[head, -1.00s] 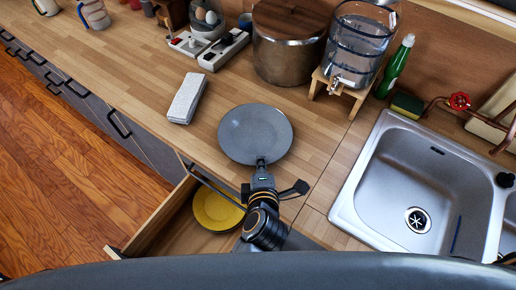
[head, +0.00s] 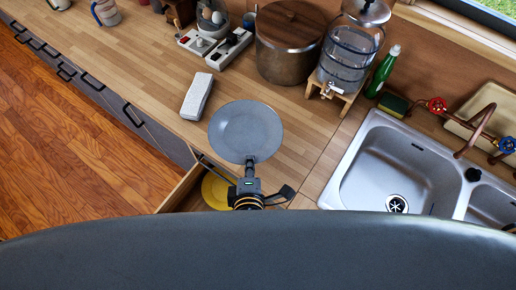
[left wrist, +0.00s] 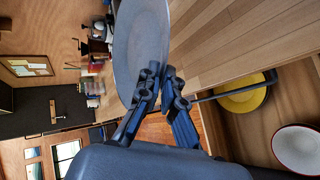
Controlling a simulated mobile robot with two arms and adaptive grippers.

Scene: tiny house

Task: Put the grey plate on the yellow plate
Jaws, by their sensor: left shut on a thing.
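The grey plate (head: 246,130) is held by its near edge in my left gripper (head: 249,167), which is shut on it. In the head view the plate shows over the wooden counter. In the left wrist view the grey plate (left wrist: 140,45) is seen tilted, with its rim between the fingers of my left gripper (left wrist: 163,88). The yellow plate (head: 215,190) lies in the open drawer below the counter, partly hidden by my body. It also shows in the left wrist view (left wrist: 243,98), apart from the grey plate. My right gripper is not in view.
A white block (head: 197,96) lies on the counter left of the grey plate. A large pot (head: 290,48), a water dispenser (head: 350,50) and a sink (head: 385,168) stand behind and to the right.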

